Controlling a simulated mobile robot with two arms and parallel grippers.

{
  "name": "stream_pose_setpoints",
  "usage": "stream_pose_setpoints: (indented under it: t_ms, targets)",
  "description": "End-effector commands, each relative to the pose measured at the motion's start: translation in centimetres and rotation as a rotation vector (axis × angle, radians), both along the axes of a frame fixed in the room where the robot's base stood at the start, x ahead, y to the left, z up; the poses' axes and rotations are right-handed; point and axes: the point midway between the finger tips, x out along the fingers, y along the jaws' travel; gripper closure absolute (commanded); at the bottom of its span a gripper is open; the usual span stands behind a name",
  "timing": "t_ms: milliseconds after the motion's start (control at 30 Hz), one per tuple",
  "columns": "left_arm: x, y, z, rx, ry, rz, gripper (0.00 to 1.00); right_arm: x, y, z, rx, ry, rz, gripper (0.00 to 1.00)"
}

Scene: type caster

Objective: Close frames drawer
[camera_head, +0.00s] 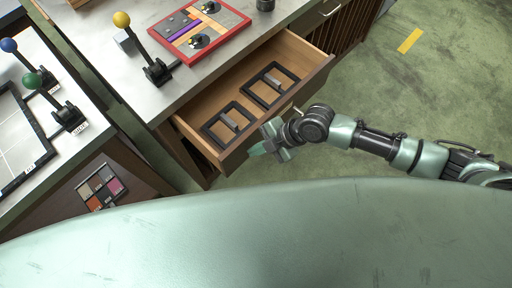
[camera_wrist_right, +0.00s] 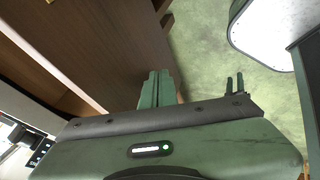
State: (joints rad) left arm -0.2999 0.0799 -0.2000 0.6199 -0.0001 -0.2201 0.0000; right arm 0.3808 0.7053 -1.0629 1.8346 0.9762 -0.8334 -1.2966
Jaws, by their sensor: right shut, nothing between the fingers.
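The frames drawer (camera_head: 244,137) is a wooden drawer pulled out of the cabinet under the metal worktop. Two dark rectangular frames (camera_head: 229,124) lie in it, side by side. My right gripper (camera_head: 257,149) is at the drawer's front panel, near its left end. It is shut and empty. In the right wrist view its closed fingers (camera_wrist_right: 156,88) point along the brown wooden drawer front (camera_wrist_right: 95,45). I cannot tell whether the fingertips touch the panel. My left gripper is not in view.
The worktop (camera_head: 115,48) above holds a red-edged tray (camera_head: 199,28) and a yellow-knobbed lever (camera_head: 122,20). A second bench (camera_head: 45,155) with blue and green levers stands at the left. Green floor (camera_head: 390,90) is open to the right.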

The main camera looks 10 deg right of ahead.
Motion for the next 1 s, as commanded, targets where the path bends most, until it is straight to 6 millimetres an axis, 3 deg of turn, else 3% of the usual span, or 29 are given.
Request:
stream_pose_setpoints:
  t_ms: [367,1000]
  targets:
    - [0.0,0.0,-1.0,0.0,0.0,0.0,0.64,1.5,1.2,-0.2,0.002,-0.002,-0.001,1.0]
    - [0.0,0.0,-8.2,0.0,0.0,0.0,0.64,12.4,9.7,-0.4,0.002,-0.002,0.0,1.0]
